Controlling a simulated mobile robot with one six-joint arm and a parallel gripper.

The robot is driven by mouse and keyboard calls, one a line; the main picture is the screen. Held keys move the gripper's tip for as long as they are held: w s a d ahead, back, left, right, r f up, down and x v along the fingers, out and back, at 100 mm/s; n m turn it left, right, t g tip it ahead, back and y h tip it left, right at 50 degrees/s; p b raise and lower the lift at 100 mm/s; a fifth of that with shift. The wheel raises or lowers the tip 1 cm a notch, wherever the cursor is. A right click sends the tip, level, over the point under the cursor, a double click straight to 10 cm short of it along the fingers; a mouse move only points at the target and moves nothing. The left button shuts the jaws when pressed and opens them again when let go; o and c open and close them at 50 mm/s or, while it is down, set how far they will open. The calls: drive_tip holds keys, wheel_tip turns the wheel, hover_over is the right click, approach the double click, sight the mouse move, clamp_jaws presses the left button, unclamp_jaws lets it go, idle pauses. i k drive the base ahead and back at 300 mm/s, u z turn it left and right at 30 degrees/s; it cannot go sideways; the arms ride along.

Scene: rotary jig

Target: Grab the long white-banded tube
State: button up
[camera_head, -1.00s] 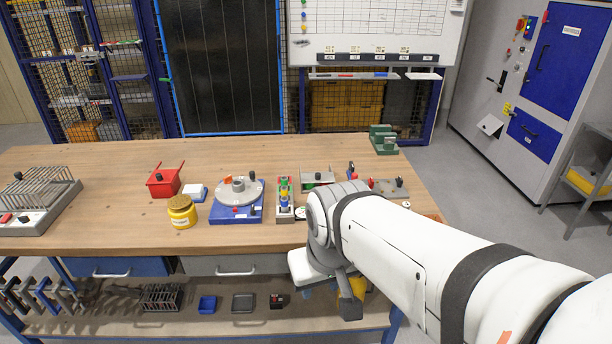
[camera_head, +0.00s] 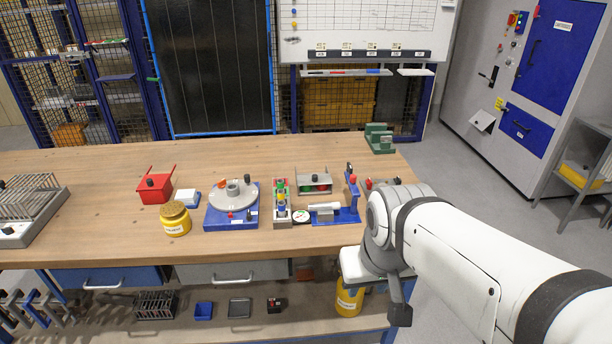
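No long tube with a white band can be made out for certain. A narrow grey rack (camera_head: 282,217) near the bench's front edge holds small upright pieces with green, yellow and blue parts. A white, tube-like piece (camera_head: 325,207) lies by a blue stand (camera_head: 350,214) right of the rack, with a round dial between. My arm comes in from the lower right and bends at the bench's front right. A dark grey part (camera_head: 400,312) hangs at its end, right of and below the rack. I cannot make out two fingertips or anything held.
A blue-based rotary jig with a grey disc (camera_head: 232,193), a yellow jar (camera_head: 175,222), a red box (camera_head: 156,188) and a wire rack (camera_head: 30,200) stand on the bench (camera_head: 110,221). A green stepped block (camera_head: 379,141) sits at the back right.

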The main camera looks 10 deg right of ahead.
sight(335, 205)
drive_tip(key=i, duration=0.95)
drive_tip(key=z, duration=0.05)
